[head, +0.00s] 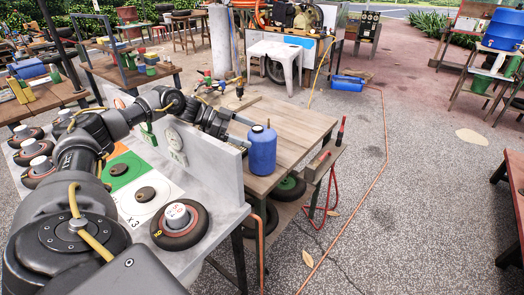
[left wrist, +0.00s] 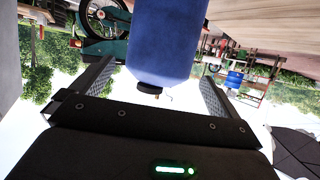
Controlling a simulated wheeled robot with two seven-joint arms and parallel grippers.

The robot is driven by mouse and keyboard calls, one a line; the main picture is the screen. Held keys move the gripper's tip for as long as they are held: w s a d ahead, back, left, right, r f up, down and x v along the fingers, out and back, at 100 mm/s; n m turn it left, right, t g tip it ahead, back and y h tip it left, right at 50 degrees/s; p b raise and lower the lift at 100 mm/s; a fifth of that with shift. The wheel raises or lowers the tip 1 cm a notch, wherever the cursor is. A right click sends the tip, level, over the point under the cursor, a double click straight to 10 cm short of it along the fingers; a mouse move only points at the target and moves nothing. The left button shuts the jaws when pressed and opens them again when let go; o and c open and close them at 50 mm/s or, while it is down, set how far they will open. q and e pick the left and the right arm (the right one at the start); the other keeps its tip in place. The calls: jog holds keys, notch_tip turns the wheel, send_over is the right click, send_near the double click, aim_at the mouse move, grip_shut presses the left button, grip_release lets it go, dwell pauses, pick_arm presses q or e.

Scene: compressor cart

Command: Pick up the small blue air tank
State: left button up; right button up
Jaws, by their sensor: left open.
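The small blue air tank (head: 262,152) stands upright on the wooden bench top (head: 290,125), near its front left corner. It has a dark fitting on top. My left gripper (head: 245,134) reaches in from the left over the white panel, its fingers level with the upper part of the tank. In the left wrist view, which is upside down, the tank (left wrist: 165,40) shows between the two spread fingers of the left gripper (left wrist: 158,80). The fingers are apart, with a gap on each side of the tank. My right gripper is not in view.
The upright white panel (head: 215,165) stands just left of the tank. A grey table (head: 225,222) with wheels and weights lies in front of it. A red-handled tool (head: 340,130) and red hose (head: 330,190) hang at the bench's right side. The bench top behind the tank is mostly clear.

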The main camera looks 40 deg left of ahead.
aim_at(262, 137)
pick_arm(q)
jog(key=x, duration=0.6)
jog(key=shift+p, duration=0.35)
jog(key=c, duration=1.6)
jog(key=shift+w+r, duration=0.1)
jog(key=shift+r, duration=0.05)
jog(key=shift+c, duration=0.5)
